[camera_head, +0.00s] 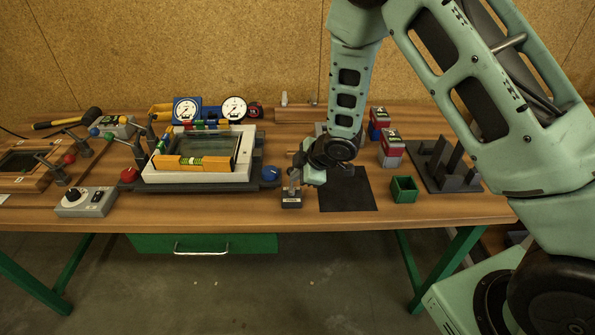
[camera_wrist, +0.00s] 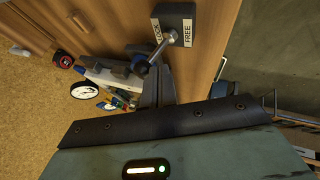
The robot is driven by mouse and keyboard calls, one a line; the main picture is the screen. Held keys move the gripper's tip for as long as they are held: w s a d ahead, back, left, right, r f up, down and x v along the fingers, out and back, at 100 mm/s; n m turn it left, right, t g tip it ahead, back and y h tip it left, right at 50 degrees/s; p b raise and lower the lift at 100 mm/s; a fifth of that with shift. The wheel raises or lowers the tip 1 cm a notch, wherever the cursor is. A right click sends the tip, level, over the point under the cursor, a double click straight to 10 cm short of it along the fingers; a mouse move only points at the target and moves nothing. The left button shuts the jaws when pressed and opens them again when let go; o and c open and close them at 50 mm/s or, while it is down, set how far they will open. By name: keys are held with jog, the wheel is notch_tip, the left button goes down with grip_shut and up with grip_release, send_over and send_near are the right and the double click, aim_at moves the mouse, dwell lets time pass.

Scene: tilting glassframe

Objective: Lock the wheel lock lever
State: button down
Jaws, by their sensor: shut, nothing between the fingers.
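The wheel lock block (camera_wrist: 180,12) shows in the wrist view as a dark grey block with a white LOCK label on its left and a white FREE label on its right. Its lever (camera_wrist: 153,47) sticks out from between the labels and slants down-left to a dark knob. In the head view the block (camera_head: 291,201) stands near the table's front edge with the lever upright above it. My gripper (camera_head: 297,168) is beside the lever's top.
A tilting frame (camera_head: 200,184) with a yellow level, a blue knob (camera_head: 270,174) and a red knob stands left of the lock. A dark mat (camera_head: 348,194) lies right of it. A green box (camera_head: 404,190) and a dark rack (camera_head: 445,170) are farther right.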

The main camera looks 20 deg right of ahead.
jog(key=shift+w+d, duration=0.2)
jog(key=shift+w, duration=0.5)
jog(key=shift+w+d+r, duration=0.1)
jog(key=shift+w+d, duration=0.05)
jog(key=shift+w, duration=0.25)
jog(key=shift+d, duration=0.1)
jog(key=shift+s+b, duration=0.1)
jog(key=shift+b, duration=0.35)
jog(key=shift+s+a+f+b, duration=0.2)
jog(key=shift+s+f+b, duration=0.05)
jog(key=shift+s+b, duration=0.15)
jog(key=shift+s+a, duration=0.1)
jog(key=shift+s, duration=0.05)
